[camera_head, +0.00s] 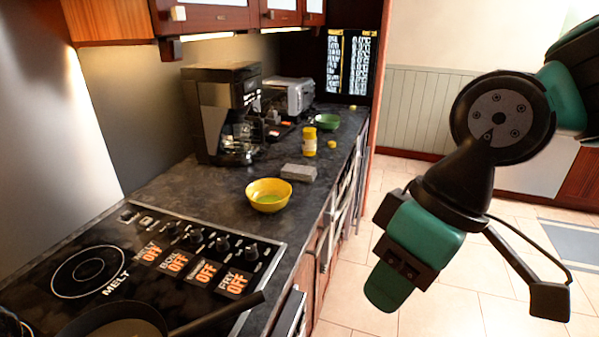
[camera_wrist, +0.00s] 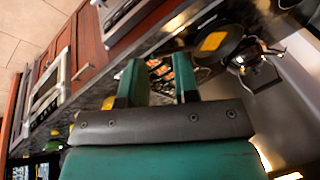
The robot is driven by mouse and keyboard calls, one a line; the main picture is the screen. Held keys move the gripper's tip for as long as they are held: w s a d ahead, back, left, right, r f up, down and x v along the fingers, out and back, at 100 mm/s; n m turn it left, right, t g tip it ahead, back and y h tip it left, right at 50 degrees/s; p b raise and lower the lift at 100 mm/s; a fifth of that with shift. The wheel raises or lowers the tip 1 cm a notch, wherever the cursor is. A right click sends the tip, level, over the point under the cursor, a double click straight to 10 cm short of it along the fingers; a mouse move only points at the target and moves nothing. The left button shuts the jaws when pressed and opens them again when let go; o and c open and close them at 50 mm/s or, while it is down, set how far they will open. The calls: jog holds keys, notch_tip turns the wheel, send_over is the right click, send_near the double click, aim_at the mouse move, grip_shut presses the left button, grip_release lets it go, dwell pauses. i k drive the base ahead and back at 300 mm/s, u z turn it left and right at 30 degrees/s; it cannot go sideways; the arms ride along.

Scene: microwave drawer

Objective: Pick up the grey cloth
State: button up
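The grey cloth (camera_head: 299,172) appears as a small, flat grey block on the dark countertop, just behind and right of a yellow bowl (camera_head: 269,195). My gripper (camera_head: 384,290) hangs in the air to the right of the counter, over the floor, well apart from the cloth. In the wrist view, the two green fingers of my gripper (camera_wrist: 160,78) stand apart with an empty gap between them. I cannot make out the cloth in the wrist view.
A stove (camera_head: 150,262) with a pan (camera_head: 115,322) fills the near counter. A coffee machine (camera_head: 222,115), toaster (camera_head: 288,95), yellow jar (camera_head: 309,141) and green bowl (camera_head: 326,121) stand farther back. The tiled floor (camera_head: 345,310) right of the counter is clear.

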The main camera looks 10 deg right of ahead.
aim_at(293, 171)
jog(key=z, duration=0.45)
jog(key=k, duration=1.15)
jog(key=z, duration=1)
jog(key=i, duration=2.25)
jog(key=u, duration=0.6)
jog(key=i, duration=0.85)
jog(key=u, duration=1.55)
jog(key=i, duration=0.7)
jog(key=u, duration=0.65)
